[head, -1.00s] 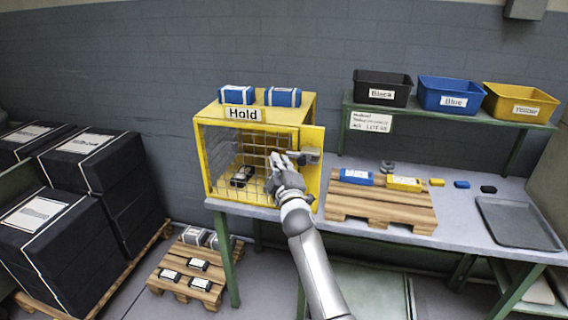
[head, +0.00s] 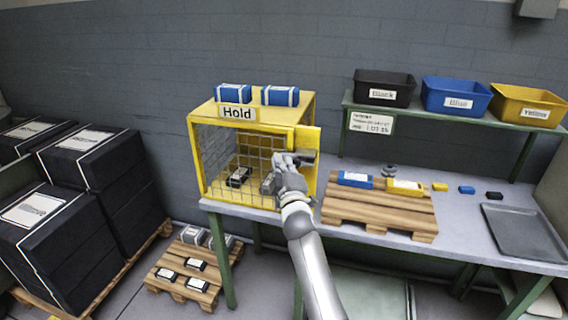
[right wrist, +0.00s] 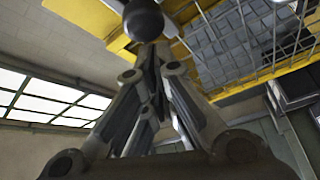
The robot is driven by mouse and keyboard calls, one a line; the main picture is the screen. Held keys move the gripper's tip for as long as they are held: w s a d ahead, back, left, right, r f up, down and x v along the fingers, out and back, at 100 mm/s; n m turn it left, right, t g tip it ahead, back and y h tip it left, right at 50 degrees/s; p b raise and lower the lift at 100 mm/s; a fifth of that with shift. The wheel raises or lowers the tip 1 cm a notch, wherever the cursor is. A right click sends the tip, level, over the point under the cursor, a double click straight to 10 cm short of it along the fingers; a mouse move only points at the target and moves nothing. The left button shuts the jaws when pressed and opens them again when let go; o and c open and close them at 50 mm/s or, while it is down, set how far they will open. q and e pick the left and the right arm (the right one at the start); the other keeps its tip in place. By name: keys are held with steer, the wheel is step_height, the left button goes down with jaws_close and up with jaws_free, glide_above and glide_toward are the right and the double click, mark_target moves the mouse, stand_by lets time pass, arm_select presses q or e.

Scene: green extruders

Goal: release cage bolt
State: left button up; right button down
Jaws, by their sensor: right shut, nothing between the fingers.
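The yellow cage (head: 252,193), labelled "Hold", stands on the left end of the bench with its wire mesh door facing me. The dark grey bolt (head: 306,155) sits on the yellow plate at the cage's right front. My right gripper (head: 285,158) is shut and empty, right in front of the door edge and just left of the bolt. In the right wrist view the shut fingers (right wrist: 152,55) point up at a dark round knob (right wrist: 144,20), very close to their tips. I cannot tell whether they touch. My left gripper is out of view.
Blue packs (head: 280,95) lie on top of the cage, and dark and grey items (head: 238,177) are inside. A wooden pallet (head: 380,212) with a blue and a yellow pack stands to the right. Bins (head: 455,95) stand on the shelf behind; a grey tray (head: 524,233) lies at far right.

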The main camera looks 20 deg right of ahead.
mark_target(300, 164)
steer(key=s+d+p, duration=0.2)
steer(key=d, duration=0.1)
steer(key=shift+s+d+r+p, duration=0.15)
steer(key=shift+d+r+p, duration=0.05)
steer(key=shift+d+p, duration=0.15)
steer(key=shift+s+d+f, duration=0.2)
steer(key=shift+s+d, duration=0.05)
steer(key=shift+r, duration=0.15)
